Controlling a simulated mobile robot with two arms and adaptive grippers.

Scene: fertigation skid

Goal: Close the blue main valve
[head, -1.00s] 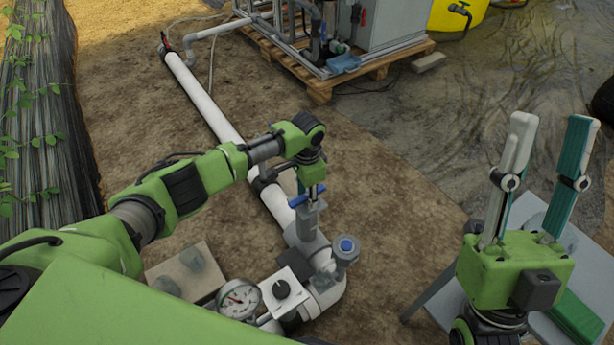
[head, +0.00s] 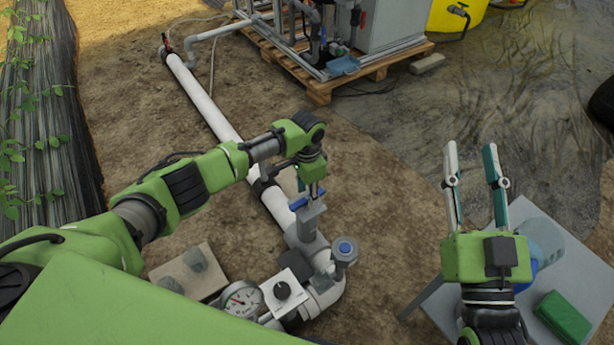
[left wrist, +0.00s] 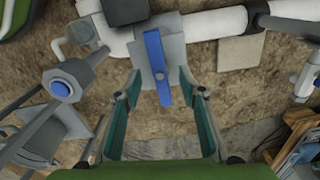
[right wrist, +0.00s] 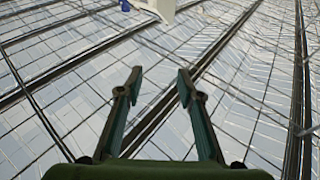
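The blue main valve's lever (head: 307,197) sits on a grey valve body (head: 307,222) on the white pipe. In the left wrist view the blue lever (left wrist: 157,68) points toward my gripper and looks crosswise to the pipe. My left gripper (left wrist: 160,92) is open, with one finger on each side of the lever's free end and gaps visible on both sides. In the head view my left gripper (head: 312,190) partly hides the lever. My right gripper (head: 470,147) is open, empty and points upward, away from the valve; its fingers also show in the right wrist view (right wrist: 158,77).
A pressure gauge (head: 241,299), a white box with a black knob (head: 287,292) and a grey valve with a blue cap (head: 344,250) stand close to the main valve. A grey table (head: 585,272) with a green box (head: 563,318) is at right. Bare soil lies between.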

